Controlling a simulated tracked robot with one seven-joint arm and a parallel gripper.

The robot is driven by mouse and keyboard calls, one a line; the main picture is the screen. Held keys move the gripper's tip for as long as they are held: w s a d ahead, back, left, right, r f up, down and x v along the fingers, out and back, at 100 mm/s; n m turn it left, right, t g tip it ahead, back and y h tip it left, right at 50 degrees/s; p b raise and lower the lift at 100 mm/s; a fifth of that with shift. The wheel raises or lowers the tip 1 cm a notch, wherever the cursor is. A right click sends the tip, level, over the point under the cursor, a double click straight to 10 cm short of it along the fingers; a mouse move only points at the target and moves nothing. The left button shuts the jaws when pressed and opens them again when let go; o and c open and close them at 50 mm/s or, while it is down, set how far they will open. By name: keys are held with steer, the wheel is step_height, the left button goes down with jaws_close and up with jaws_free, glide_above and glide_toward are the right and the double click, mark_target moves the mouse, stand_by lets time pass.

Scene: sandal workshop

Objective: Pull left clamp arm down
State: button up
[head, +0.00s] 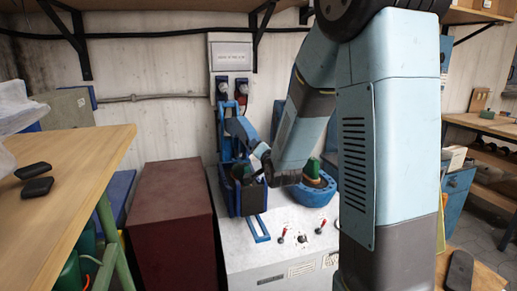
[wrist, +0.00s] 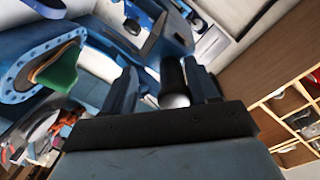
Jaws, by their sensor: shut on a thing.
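The left clamp arm (head: 237,128) is a blue bar on the left station of the white machine, sloping down to the right toward my gripper. My gripper (head: 263,163) is beside the arm's lower end, above the dark left holder (head: 253,197). In the wrist view, my gripper (wrist: 168,82) is shut on the clamp arm's black handle (wrist: 172,76), which has a pale rounded end between the fingers. The exact contact is small and partly hidden in the head view.
The right station has a blue ring-shaped holder (head: 315,194) with a green piece (head: 312,169) in it. Small red-tipped levers (head: 282,238) stand on the white machine top (head: 290,262). A dark red cabinet (head: 172,225) and a wooden table (head: 85,160) are to the left.

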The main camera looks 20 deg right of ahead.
steer(key=shift+o, duration=1.1)
steer(key=shift+s+a+f, duration=0.1)
steer(key=shift+a+f, duration=0.1)
steer(key=shift+f, duration=0.05)
steer(key=shift+r, duration=0.1)
steer(key=shift+a+r, duration=0.1)
steer(key=shift+r, duration=0.05)
